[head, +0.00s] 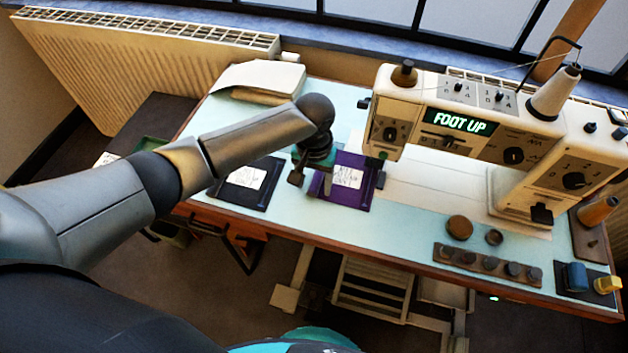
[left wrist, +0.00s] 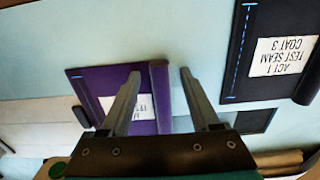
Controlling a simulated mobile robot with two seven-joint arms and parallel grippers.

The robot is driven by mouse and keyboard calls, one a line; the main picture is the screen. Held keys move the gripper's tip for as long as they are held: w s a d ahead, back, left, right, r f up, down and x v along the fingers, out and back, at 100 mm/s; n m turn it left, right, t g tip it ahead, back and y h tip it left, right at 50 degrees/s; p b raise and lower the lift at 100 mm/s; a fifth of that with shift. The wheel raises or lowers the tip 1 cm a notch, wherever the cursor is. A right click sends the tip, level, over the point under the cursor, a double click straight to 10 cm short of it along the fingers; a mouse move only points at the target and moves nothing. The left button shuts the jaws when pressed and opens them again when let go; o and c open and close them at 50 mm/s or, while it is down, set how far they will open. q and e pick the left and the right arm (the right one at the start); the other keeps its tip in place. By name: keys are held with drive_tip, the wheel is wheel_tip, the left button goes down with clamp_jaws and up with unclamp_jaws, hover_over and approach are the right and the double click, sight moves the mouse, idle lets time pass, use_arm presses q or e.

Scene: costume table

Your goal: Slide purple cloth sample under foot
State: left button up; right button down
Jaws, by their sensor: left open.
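The purple cloth sample (head: 352,192) lies flat on the pale blue table top, left of the sewing machine (head: 440,125). It has a white label and a raised, rolled edge on its left side. My left gripper (head: 312,183) is open over that edge. In the left wrist view, the purple sample (left wrist: 92,82) shows its rolled edge between the open fingertips (left wrist: 159,76); I cannot tell whether they touch it. The machine's display reads "FOOT UP". The presser foot itself is not clearly visible. My right gripper is not in view.
A black labelled sample (head: 247,184) lies left of the purple one; it also shows in the left wrist view (left wrist: 282,55). Folded pale cloth (head: 262,78) is at the back left. A bobbin rack (head: 486,266) stands at the front right.

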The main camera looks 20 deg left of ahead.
use_arm(q)
wheel_tip(320, 180, up, 15)
drive_tip(key=p, duration=0.4)
drive_tip(key=shift+r+p, duration=0.15)
drive_tip(key=shift+p, duration=0.15)
